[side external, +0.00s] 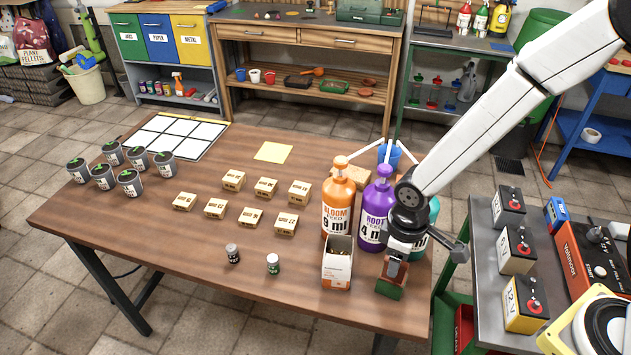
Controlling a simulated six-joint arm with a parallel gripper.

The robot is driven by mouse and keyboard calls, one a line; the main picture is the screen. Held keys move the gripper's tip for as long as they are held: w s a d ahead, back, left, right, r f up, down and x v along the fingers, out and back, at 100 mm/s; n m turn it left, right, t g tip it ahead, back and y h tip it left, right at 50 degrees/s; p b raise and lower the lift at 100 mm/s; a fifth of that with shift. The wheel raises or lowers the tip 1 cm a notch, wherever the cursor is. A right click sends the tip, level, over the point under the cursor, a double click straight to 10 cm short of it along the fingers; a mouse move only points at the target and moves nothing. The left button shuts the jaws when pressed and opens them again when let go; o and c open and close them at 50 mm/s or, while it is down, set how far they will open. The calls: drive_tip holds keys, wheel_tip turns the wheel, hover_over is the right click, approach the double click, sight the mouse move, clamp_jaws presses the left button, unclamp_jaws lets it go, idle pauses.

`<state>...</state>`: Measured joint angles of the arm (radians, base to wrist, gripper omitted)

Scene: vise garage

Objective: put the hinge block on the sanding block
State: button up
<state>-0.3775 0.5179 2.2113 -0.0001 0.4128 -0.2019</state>
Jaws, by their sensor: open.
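Several small tan boxes stand apart in two rows mid-table, one of them a tan box (250,217); their print is too small to read, so I cannot tell whether one is the hinge block. My gripper (395,263) points down at the table's front right, open. A reddish-brown and green block (388,290) is directly below it; the fingers partly hide its top, and I cannot tell whether they touch it. It may be the sanding block, but no label shows. Another tan block (349,175) is partly hidden behind the bottles.
Close left of my gripper stand an open white-and-orange box (337,268), an orange bottle (337,208) and a purple bottle (375,215). Two small jars (273,264) are at the front. Grey cans (130,182) and a white grid panel (175,135) are left. The left front table is clear.

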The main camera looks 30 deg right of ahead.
sight(391, 282)
drive_tip(key=shift+f, duration=1.25)
clamp_jaws()
idle(0.9)
